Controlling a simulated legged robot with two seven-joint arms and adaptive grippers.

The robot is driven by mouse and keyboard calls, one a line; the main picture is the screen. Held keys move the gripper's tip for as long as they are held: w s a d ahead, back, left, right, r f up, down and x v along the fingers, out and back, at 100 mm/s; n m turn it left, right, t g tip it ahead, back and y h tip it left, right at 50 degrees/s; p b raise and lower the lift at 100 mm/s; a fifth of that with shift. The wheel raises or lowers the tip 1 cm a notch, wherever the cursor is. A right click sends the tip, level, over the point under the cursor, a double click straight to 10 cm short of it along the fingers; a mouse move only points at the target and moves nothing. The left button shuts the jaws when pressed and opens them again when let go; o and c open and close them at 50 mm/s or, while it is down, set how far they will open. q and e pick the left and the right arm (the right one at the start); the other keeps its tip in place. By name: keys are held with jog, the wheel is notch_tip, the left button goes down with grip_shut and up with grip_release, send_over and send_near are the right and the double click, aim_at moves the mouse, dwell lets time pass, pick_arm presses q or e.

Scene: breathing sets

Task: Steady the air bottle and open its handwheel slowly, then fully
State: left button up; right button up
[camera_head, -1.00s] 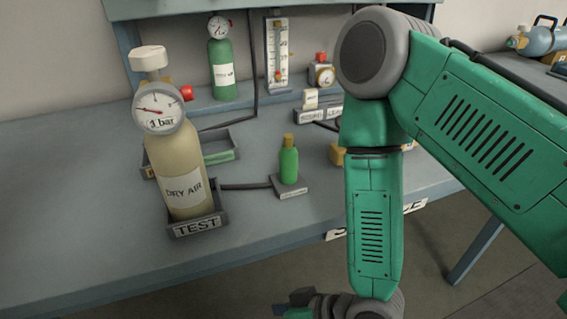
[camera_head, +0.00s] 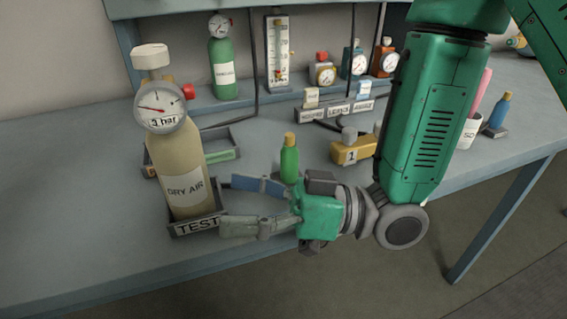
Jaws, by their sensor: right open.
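The air bottle (camera_head: 182,172), cream and labelled DRY AIR, stands upright in a dark holder marked TEST (camera_head: 197,226) on the left of the bench. Its pale handwheel (camera_head: 150,57) is on top, above a round gauge (camera_head: 160,107) with a "bar" plate. My right gripper (camera_head: 226,204) is open, its fingers pointing left at the bottle's lower part. The fingertips are close to the bottle and holder; I cannot tell whether they touch. Nothing is between the fingers. My left gripper is not in view.
A small green bottle (camera_head: 289,160) stands just behind my right gripper. A yellow block marked 1 (camera_head: 352,151) and a white cup (camera_head: 467,132) are farther right. A green cylinder (camera_head: 223,69), a flow tube (camera_head: 278,52) and several gauges line the back shelf. The bench's front left is clear.

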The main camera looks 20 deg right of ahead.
aim_at(203, 162)
jog(key=w+d+r+n+t+h, duration=0.1)
jog(key=w+d+r+n+h, duration=0.15)
jog(key=d, duration=0.45)
jog(key=shift+m, duration=0.25)
jog(key=x, duration=0.9)
jog(key=f+x, duration=0.1)
jog(key=x, duration=0.4)
jog(key=shift+w, duration=0.15)
jog(key=c, duration=1.8)
